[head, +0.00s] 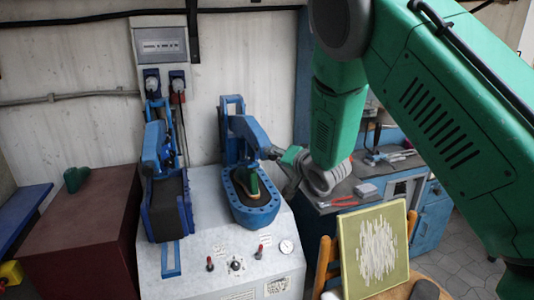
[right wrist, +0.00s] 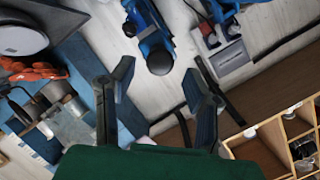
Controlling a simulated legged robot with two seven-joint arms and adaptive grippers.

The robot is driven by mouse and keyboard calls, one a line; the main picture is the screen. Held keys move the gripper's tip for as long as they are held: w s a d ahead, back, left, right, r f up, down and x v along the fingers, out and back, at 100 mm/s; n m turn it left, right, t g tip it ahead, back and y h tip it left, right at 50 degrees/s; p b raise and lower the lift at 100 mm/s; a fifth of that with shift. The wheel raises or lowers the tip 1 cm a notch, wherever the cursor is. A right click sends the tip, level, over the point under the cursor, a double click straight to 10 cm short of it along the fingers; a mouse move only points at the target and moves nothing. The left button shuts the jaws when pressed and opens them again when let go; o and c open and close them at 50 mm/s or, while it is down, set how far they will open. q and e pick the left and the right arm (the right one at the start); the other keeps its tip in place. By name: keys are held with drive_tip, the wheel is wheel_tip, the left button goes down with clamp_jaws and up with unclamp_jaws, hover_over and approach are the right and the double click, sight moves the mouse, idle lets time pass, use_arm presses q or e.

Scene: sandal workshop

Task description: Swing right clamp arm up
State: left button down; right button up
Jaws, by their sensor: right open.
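The right clamp arm (head: 249,134) is blue and reaches forward from its post over the right station of the press. Its front end is low, above the blue oval tray (head: 246,214), which holds a shoe form with a green part (head: 253,183). My right gripper (head: 283,165) is open beside the clamp arm's front end, on its right. In the right wrist view, the rounded end of the clamp arm (right wrist: 160,55) shows between the open fingertips and beyond them. I cannot tell whether they touch it. My left gripper is not in view.
The left station has its own blue clamp arm (head: 154,145) and a dark pad (head: 167,208). A workbench (head: 330,206) with tools stands at the right. A framed panel (head: 346,258) stands in front of it. A brown cabinet (head: 77,235) stands left.

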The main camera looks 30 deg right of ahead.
drive_tip(key=x, duration=0.4)
drive_tip(key=shift+w+a, duration=0.15)
drive_tip(key=shift+w, duration=0.3)
drive_tip(key=shift+w+d+f+p, duration=0.25)
drive_tip(key=shift+w+d+p, duration=0.05)
drive_tip(key=shift+w, duration=0.25)
drive_tip(key=shift+w+d+f, duration=0.15)
drive_tip(key=shift+w+d, duration=0.1)
drive_tip(key=shift+d, duration=0.05)
drive_tip(key=shift+a, duration=0.35)
clamp_jaws()
